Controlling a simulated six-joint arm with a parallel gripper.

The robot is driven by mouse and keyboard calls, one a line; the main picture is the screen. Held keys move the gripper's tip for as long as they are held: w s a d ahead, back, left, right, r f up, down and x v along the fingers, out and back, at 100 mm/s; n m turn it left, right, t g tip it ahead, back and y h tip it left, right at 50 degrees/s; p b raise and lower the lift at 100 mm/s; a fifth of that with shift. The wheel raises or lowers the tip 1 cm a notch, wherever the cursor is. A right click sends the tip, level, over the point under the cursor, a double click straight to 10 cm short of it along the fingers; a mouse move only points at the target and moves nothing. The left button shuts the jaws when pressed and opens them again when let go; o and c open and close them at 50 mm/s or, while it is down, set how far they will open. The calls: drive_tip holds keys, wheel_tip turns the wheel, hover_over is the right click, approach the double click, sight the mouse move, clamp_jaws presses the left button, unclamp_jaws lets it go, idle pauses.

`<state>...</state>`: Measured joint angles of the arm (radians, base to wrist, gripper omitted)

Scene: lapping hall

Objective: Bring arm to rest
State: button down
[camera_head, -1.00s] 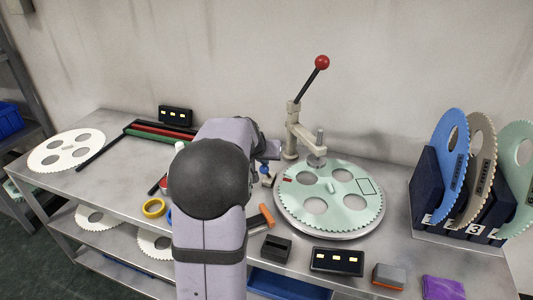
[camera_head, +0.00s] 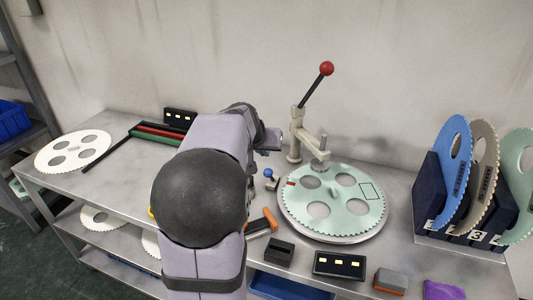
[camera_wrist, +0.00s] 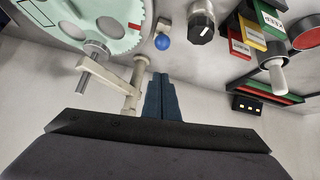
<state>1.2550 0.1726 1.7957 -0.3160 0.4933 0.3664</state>
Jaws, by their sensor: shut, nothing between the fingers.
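My arm (camera_head: 205,200) is bent in the left-centre of the head view, its dark round joint large in front. My gripper (camera_wrist: 163,97) shows in the wrist view as two dark blue fingers, shut together with nothing between them. In the head view the arm hides the fingers. The wrist view shows the fingers beside the cream clamp post (camera_wrist: 136,88), with the blue-knobbed switch (camera_wrist: 162,42) farther along; I cannot tell the exact gap.
The pale green toothed disc (camera_head: 332,212) lies on a round plate under the red-knobbed clamp (camera_head: 313,142). A rack (camera_head: 428,190) with several upright discs stands right. A white disc (camera_head: 72,168) lies left. An orange-handled tool (camera_head: 268,220) and dark box (camera_head: 280,251) are near the arm.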

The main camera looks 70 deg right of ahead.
drive_tip(key=shift+v, duration=1.1)
drive_tip(key=shift+w+a+f, duration=0.1)
drive_tip(key=shift+a+f, duration=0.1)
drive_tip(key=shift+a, duration=0.05)
drive_tip(key=w+a+f+n+t+y+p, duration=0.1)
drive_tip(key=w+a+f+n+y+p, duration=0.15)
drive_tip(key=w+a, duration=0.5)
drive_tip(key=w+a+f+n+y+p, duration=0.1)
drive_tip(key=w+a+n, duration=0.25)
drive_tip(key=a, duration=0.65)
drive_tip(key=w+a+f+n+t+y+p, duration=0.1)
drive_tip(key=w+a+f+n+y+p, duration=0.1)
drive_tip(key=w+a, duration=0.55)
drive_tip(key=s+a+f+n+g+y+p, duration=0.1)
drive_tip(key=s+a+n+p, duration=0.3)
drive_tip(key=a, duration=0.9)
drive_tip(key=s+a+f+n+g+y+p, duration=0.15)
drive_tip(key=s+a+n, duration=0.35)
drive_tip(key=a, duration=0.7)
wheel_tip(320, 180, down, 73)
drive_tip(key=m+b, duration=0.1)
drive_tip(key=b, duration=7.3)
drive_tip(key=shift+s+a, duration=0.2)
drive_tip(key=shift+s, duration=0.2)
